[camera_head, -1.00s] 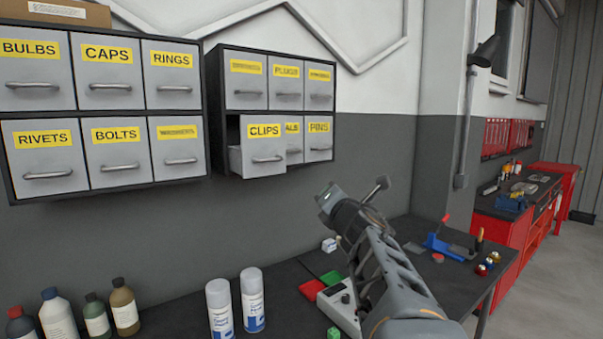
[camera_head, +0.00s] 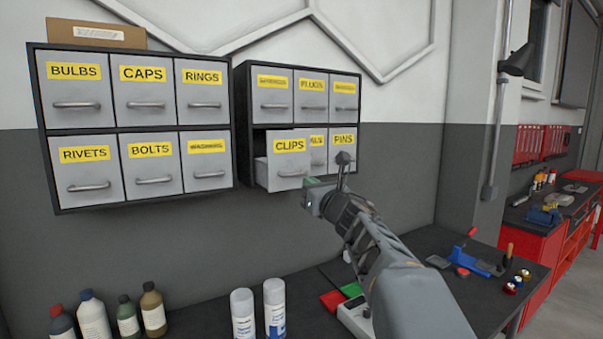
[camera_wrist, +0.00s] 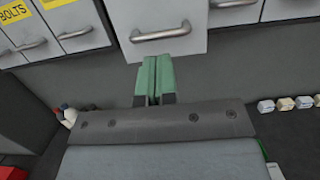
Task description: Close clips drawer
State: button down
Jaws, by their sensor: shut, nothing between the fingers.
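The clips drawer (camera_head: 290,150) has a grey front with a yellow label and a bar handle. It sticks out of the lower left slot of the right cabinet (camera_head: 244,110), and its side wall shows. In the wrist view the drawer front (camera_wrist: 185,12) and its handle fill the top middle. My gripper (camera_head: 308,194) is just below the drawer's lower right corner in the head view. Its green fingers (camera_wrist: 155,72) are together with nothing between them, just below the handle. I cannot tell whether they touch the drawer.
The left cabinet (camera_head: 233,165) has its drawers shut. The drawers beside clips, such as pins (camera_head: 343,139), sit flush. Below is a dark bench with bottles (camera_head: 152,309), spray cans (camera_head: 274,304), and a blue tool (camera_head: 478,260). Free wall lies under the cabinets.

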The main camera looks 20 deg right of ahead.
aim_at(297, 175)
jog(key=shift+p+x, duration=0.9)
jog(key=shift+x, duration=1.35)
